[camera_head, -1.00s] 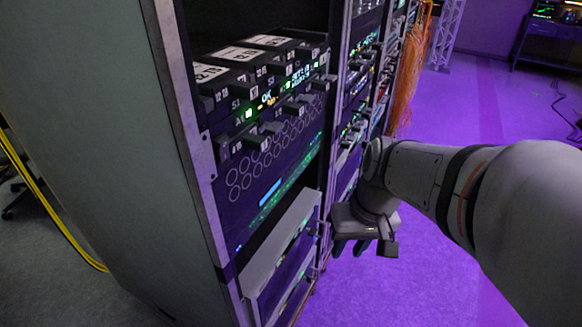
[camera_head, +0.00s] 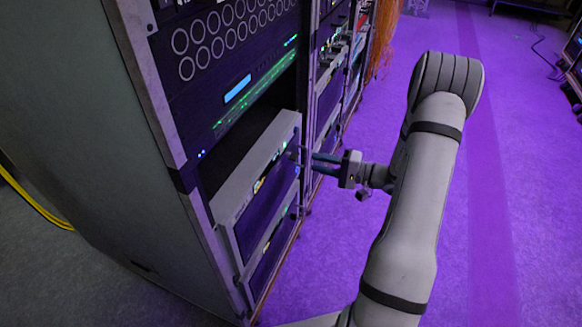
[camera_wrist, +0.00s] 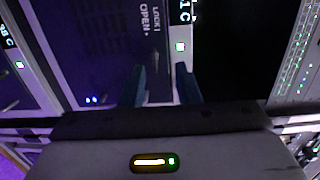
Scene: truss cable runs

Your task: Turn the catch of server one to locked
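Two server units with pale tops or frames and dark purple fronts sit low in the rack, an upper server (camera_head: 266,200) and a lower server (camera_head: 272,258). A small grey catch (camera_head: 293,153) stands out near the right end of the upper server's front. My gripper (camera_head: 316,163) points left at it, fingertips close to it; contact cannot be told. In the wrist view my gripper (camera_wrist: 160,88) has its two blue-grey fingers apart, in front of the server front (camera_wrist: 95,40) with the LOCK and OPEN lettering. The catch's setting cannot be made out there. No server number is readable.
A ringed panel (camera_head: 225,35) and a unit with a blue display (camera_head: 238,88) sit above the servers. More racks with orange cables (camera_head: 383,40) stand behind. Purple floor (camera_head: 510,180) right of the rack is open. A neighbouring server's grey catch (camera_wrist: 10,104) shows at the wrist view's left.

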